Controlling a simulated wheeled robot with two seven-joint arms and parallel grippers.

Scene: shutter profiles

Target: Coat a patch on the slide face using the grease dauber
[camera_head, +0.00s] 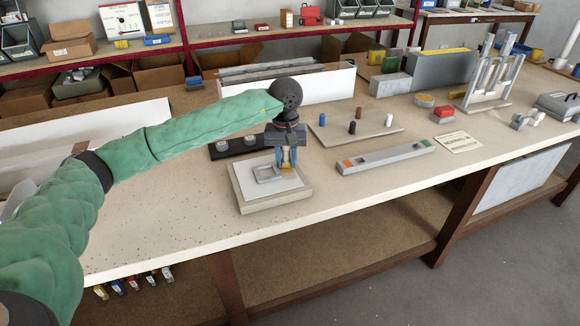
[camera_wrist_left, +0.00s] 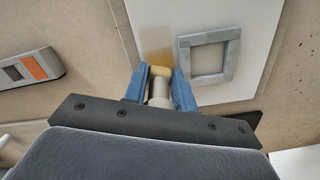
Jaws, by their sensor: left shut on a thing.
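My left gripper (camera_head: 287,162) is shut on the grease dauber, over the right side of the slide face. The dauber (camera_wrist_left: 159,90) has a pale round handle and a yellowish head; only a bit of yellow (camera_head: 286,168) shows in the head view. The slide face (camera_head: 284,187) is a pale flat plate on a beige base board; it also fills the top of the left wrist view (camera_wrist_left: 205,18). A translucent amber smear (camera_wrist_left: 157,53) lies on it just beyond the dauber head. A grey square frame (camera_wrist_left: 207,53) lies flat beside the smear. Whether the dauber touches the plate is unclear.
A dark strip (camera_head: 232,147) with round pads lies behind the plate. A board with coloured pegs (camera_head: 352,128) and a long grey bar (camera_head: 386,156) with coloured ends stand to the right. The bench front left (camera_head: 165,215) is clear.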

